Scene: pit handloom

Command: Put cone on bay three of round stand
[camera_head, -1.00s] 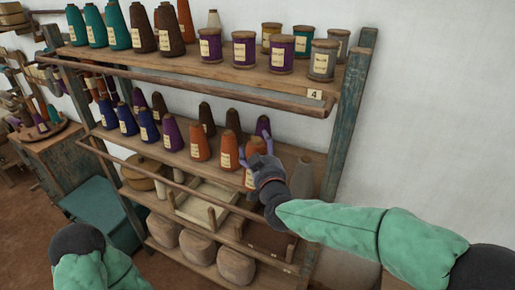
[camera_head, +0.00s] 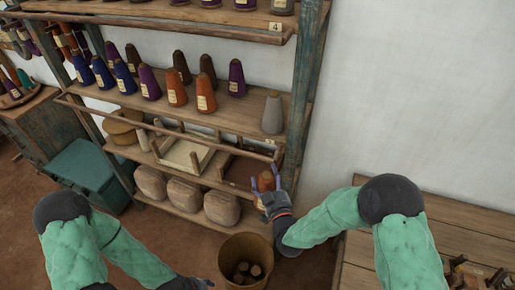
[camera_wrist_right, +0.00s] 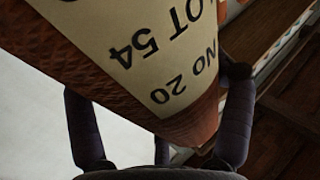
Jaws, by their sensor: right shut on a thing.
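My right gripper (camera_head: 266,184) is shut on an orange-brown cone (camera_head: 266,181), held clear of the shelf's right front. In the right wrist view the cone (camera_wrist_right: 190,127) fills the upper part, between the two dark fingers, with a cream label reading "LOT 54" and "No 20". The round stand (camera_head: 22,98), with several cones on it, is at the far left on a wooden cabinet, partly cut off; its bay numbers cannot be read. My left gripper (camera_head: 195,284) is at the bottom edge, mostly cut off.
The wooden rack (camera_head: 302,85) holds several cones on its middle shelf, including two orange ones and a grey one (camera_head: 272,113). A bin (camera_head: 246,245) stands below the right gripper. A wooden bench (camera_head: 445,220) is at right, a teal chest (camera_head: 88,172) at left.

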